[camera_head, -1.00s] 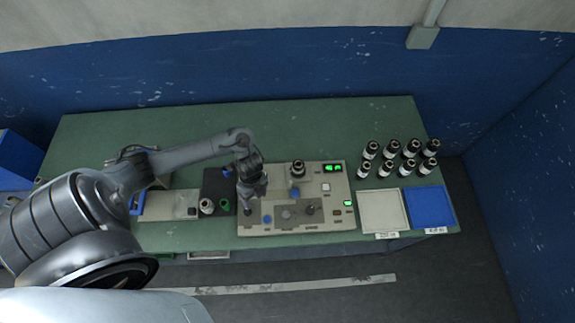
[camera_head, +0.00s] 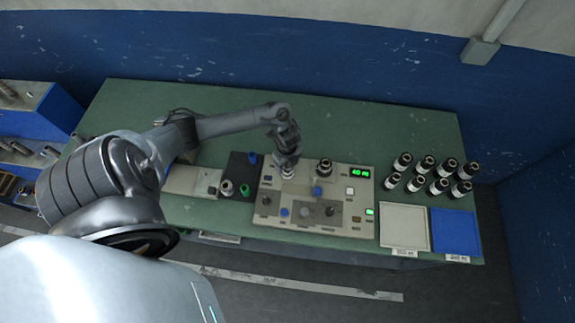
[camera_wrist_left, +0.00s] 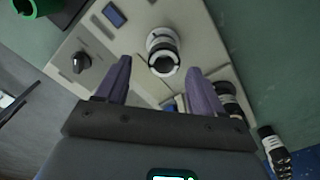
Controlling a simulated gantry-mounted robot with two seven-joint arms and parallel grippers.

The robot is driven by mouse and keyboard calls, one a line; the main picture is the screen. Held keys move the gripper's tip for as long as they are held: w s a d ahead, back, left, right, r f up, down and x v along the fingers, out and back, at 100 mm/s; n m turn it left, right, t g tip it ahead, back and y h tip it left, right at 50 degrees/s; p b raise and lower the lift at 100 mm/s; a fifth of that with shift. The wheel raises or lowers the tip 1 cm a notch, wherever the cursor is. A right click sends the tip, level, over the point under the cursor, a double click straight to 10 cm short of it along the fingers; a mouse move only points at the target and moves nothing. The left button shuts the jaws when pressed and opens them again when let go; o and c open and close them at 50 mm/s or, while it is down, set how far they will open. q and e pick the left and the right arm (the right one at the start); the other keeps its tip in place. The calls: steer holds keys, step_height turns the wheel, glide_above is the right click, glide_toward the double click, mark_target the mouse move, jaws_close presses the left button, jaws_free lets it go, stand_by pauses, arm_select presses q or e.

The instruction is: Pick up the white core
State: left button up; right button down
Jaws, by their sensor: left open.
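A short white cylinder with a black ring at its open end, which looks like the white core (camera_wrist_left: 163,62), stands on the light machine panel in the left wrist view. It lies beyond and between my left fingertips, with no contact visible. My left gripper (camera_wrist_left: 158,80) is open, its two purple-grey fingers spread and empty. In the head view my left gripper (camera_head: 287,168) is over the back left part of the machine panel (camera_head: 345,218); it hides most of what is beneath it. My right gripper is not in view.
A dark-topped roll (camera_head: 325,166) stands on the panel to the right of my gripper. A green ring (camera_head: 245,190) and a pale roll (camera_head: 227,187) are at left. Several black-and-white rolls (camera_head: 439,186) stand behind a white tray (camera_head: 404,228) and a blue tray (camera_head: 455,232). The back table is clear.

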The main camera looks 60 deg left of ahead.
mark_target(288, 168)
arm_select(q)
steer(key=shift+w+a+f, duration=0.1)
steer(key=shift+f, duration=0.95)
steer(key=shift+w+f, duration=0.1)
steer(key=shift+f, duration=0.9)
steer(key=c, duration=1.1)
